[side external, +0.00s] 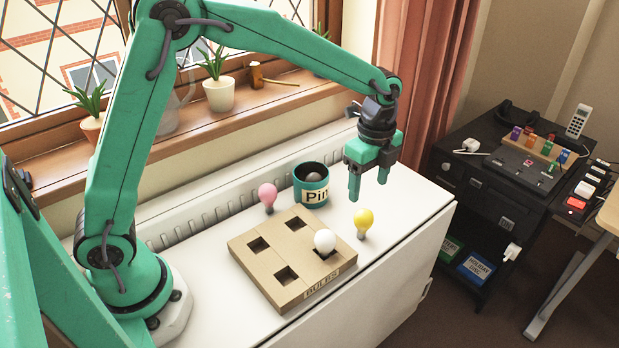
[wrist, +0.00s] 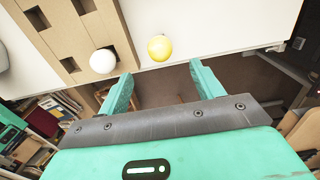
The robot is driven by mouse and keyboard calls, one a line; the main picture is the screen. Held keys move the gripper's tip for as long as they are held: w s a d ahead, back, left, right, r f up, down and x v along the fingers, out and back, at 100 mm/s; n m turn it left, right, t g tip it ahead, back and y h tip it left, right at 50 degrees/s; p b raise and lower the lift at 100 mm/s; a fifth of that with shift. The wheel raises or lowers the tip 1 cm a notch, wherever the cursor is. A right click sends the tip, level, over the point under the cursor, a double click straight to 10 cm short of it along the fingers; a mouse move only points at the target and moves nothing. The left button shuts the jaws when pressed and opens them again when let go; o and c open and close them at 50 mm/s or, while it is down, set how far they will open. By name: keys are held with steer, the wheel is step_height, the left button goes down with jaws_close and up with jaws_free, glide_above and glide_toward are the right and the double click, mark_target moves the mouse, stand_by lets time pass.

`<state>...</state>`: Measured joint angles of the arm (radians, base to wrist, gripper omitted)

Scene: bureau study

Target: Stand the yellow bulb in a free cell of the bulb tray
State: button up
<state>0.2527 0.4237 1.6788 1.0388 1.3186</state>
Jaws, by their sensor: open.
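The yellow bulb (side external: 363,220) stands upright on the white surface, just right of the bulb tray. It also shows in the wrist view (wrist: 160,47), ahead of the gap between my fingers. The bulb tray (side external: 258,276) is a brown box with square cells. A white bulb (side external: 325,240) stands in its right-hand cell, and the other visible cells are empty. My gripper (side external: 368,190) is open and empty, with its fingers pointing down. It hangs above the surface close to the yellow bulb. In the wrist view my gripper (wrist: 158,85) has nothing between its fingertips.
A pink bulb (side external: 268,196) stands behind the tray, beside a teal pot (side external: 311,186) with a dark round thing inside. Potted plants line the window sill (side external: 160,137). The white surface (side external: 425,208) is clear toward the right, and its edge drops to the floor.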

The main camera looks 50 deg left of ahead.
mark_target(365, 212)
steer(key=shift+f, duration=4.55)
steer(key=c, duration=0.9)
steer(key=shift+c, duration=0.2)
steer(key=shift+r, duration=0.15)
steer(key=shift+r, duration=4.85)
